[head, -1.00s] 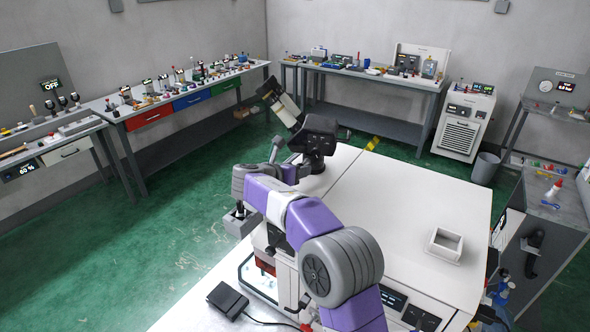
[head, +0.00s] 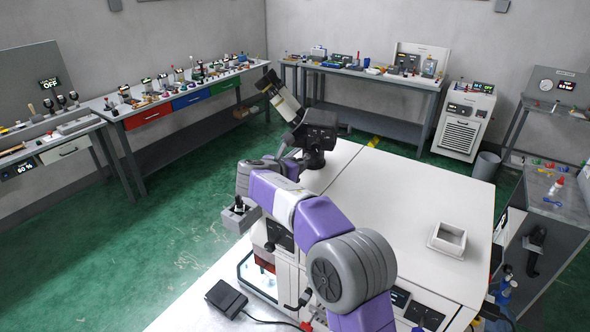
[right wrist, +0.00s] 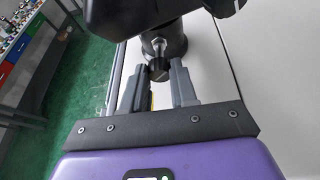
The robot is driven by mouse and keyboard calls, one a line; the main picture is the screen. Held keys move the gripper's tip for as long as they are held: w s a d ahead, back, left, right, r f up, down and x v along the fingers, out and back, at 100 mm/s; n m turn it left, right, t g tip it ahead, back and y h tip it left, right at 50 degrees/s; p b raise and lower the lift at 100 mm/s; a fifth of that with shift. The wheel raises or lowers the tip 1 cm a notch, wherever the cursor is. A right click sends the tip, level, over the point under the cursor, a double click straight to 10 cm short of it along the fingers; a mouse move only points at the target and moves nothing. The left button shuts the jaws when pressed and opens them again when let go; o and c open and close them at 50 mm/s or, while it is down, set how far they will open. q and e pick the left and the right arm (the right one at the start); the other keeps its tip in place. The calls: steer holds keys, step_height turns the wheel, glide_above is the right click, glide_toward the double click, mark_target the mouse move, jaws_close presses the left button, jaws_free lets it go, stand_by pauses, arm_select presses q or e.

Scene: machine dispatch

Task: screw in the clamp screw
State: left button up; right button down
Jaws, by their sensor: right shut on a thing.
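The clamp screw (right wrist: 158,68) has a dark knob and a bright metal shank, seen in the right wrist view. Its shank runs up toward a black round post (right wrist: 163,38) under a black housing. My right gripper (right wrist: 158,78) has its two grey fingers on either side of the knob and is shut on it. In the head view my purple right arm reaches to the black instrument head (head: 318,132) at the far left corner of the white-topped machine (head: 400,200). The screw and fingertips cannot be made out there. My left gripper is not in view.
A pale eyepiece tube (head: 284,103) slants up left from the instrument head. A small white tray (head: 447,239) sits on the machine top. A joystick box (head: 241,214) and a black pedal (head: 227,298) are at the near left. Benches line the walls; green floor lies between.

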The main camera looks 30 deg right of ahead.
steer(key=m+b, duration=0.1)
steer(key=m+t+b, duration=0.1)
steer(key=b, duration=0.1)
steer(key=shift+s+f, duration=0.1)
steer(key=shift+f, duration=0.15)
steer(key=shift+r+m+t+y+b, duration=0.15)
steer(key=shift+m+t+y+b, duration=0.35)
steer(key=shift+b, duration=0.8)
steer(key=c, duration=0.9)
jaws_free()
steer(key=b+v, duration=0.1)
steer(key=v, duration=0.6)
steer(key=shift+s+a, duration=0.15)
steer(key=shift+s, duration=0.1)
